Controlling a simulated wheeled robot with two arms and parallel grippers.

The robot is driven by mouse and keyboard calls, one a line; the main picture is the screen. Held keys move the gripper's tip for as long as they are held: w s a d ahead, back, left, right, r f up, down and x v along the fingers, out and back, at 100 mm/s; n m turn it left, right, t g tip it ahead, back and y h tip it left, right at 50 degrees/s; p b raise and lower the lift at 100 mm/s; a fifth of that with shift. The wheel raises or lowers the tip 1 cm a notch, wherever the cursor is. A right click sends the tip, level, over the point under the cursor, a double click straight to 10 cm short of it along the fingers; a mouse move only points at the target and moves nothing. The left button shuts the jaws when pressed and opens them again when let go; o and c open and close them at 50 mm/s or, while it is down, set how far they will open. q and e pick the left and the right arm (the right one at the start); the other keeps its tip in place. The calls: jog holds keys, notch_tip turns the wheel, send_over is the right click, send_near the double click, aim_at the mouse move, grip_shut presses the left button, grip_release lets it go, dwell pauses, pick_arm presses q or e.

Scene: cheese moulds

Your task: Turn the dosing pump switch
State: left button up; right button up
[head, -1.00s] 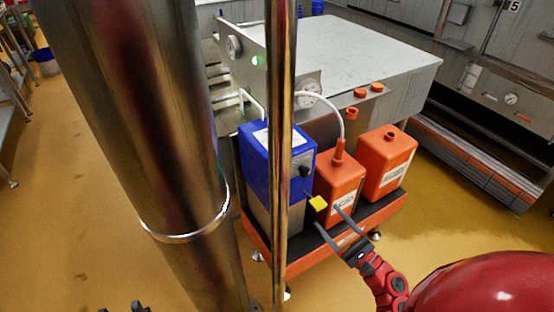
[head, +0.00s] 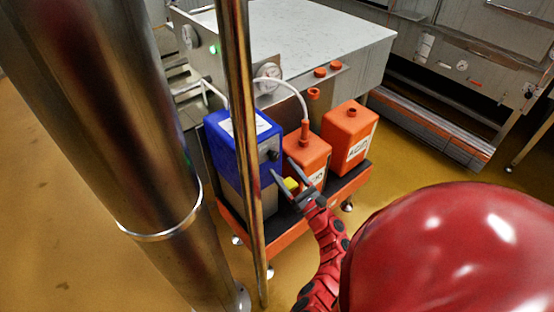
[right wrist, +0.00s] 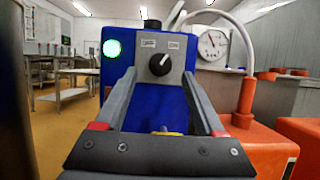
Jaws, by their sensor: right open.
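The dosing pump is a blue box (head: 228,139) on a grey base, standing on an orange-edged cart. Its switch is a black knob (head: 273,155) on the side facing my right gripper. In the right wrist view the knob (right wrist: 160,64) has a white pointer line tilted to the upper right, under two small labels on a grey plate. My right gripper (head: 282,168) is open, its fingers on either side of the knob in the wrist view and apparently short of it. A yellow piece (head: 291,184) shows between the finger bases. My left gripper is not in view.
Two orange canisters (head: 309,155) (head: 349,131) stand right of the pump on the cart (head: 290,235). A white hose (head: 297,97) runs to the nearer one. A thin metal pole (head: 240,110) and a thick steel column (head: 110,130) stand in front, at left.

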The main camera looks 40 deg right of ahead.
aim_at(276, 160)
jog(key=shift+x, duration=1.95)
grip_shut()
